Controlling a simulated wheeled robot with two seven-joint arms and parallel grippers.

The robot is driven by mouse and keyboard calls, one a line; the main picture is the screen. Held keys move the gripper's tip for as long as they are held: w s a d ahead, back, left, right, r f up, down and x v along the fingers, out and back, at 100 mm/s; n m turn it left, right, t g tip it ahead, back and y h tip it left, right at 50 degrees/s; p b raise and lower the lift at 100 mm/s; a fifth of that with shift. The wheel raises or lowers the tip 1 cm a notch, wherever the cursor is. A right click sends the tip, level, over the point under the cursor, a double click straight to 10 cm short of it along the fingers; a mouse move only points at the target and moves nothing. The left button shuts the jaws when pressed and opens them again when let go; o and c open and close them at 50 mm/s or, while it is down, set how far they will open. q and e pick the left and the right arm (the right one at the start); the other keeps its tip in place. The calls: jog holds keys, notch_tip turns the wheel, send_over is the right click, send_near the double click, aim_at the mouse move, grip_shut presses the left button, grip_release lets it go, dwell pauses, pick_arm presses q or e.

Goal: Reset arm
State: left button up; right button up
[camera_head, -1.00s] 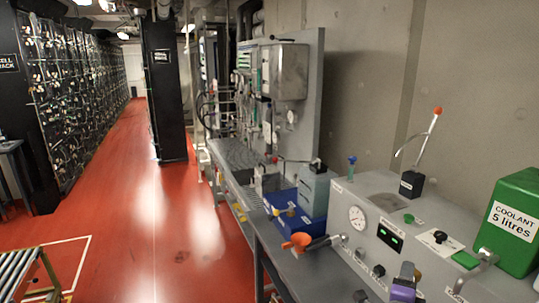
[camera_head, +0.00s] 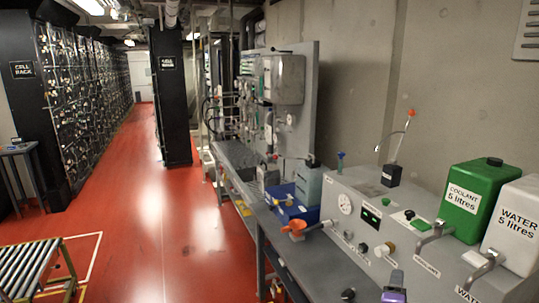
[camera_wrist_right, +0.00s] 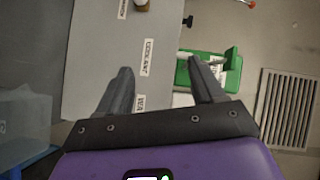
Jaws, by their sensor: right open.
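My right gripper (camera_head: 394,287) shows as a small purple and grey part at the bottom edge of the head view, in front of the grey bench unit. In the right wrist view the gripper (camera_wrist_right: 158,66) has its two dark fingers spread wide apart. My left gripper is in neither view.
The grey unit has a gauge (camera_head: 344,203) and knobs. The green coolant container (camera_head: 468,195) and white water container (camera_head: 518,225) stand at the right.

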jog(key=w+a+f+n+g+y, duration=0.1)
jog(key=w+a+f+n, duration=0.1)
jog(key=f, duration=0.3)
jog(key=w+a+f+n+y, duration=0.2)
jog(key=f+n, duration=0.1)
jog(key=f, duration=0.2)
jog(key=s+a+f+n+g+y, duration=0.2)
jog(key=s+a+f+n, duration=0.1)
jog(key=f, duration=0.6)
jog(key=s+a+f+n+g+y, duration=0.2)
jog(key=s+a+f+n+g, duration=0.15)
jog(key=f, duration=0.45)
jog(key=s+a+f+n+g+y, duration=0.35)
jog(key=s+a+f, duration=0.3)
jog(key=s, duration=0.35)
jog(key=s+a+f+n+g+y, duration=0.25)
jog(key=s+a+f+g, duration=0.2)
jog(key=s+f, duration=0.4)
pick_arm(q)
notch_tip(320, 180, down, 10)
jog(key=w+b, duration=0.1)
jog(key=b, duration=0.9)
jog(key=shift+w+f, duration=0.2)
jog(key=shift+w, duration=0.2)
pick_arm(e)
notch_tip(320, 180, down, 10)
jog(key=s+n, duration=0.1)
jog(key=shift+s+a+t+h, duration=0.2)
jog(key=shift+a+t+h, duration=0.1)
jog(key=shift+a+t, duration=0.15)
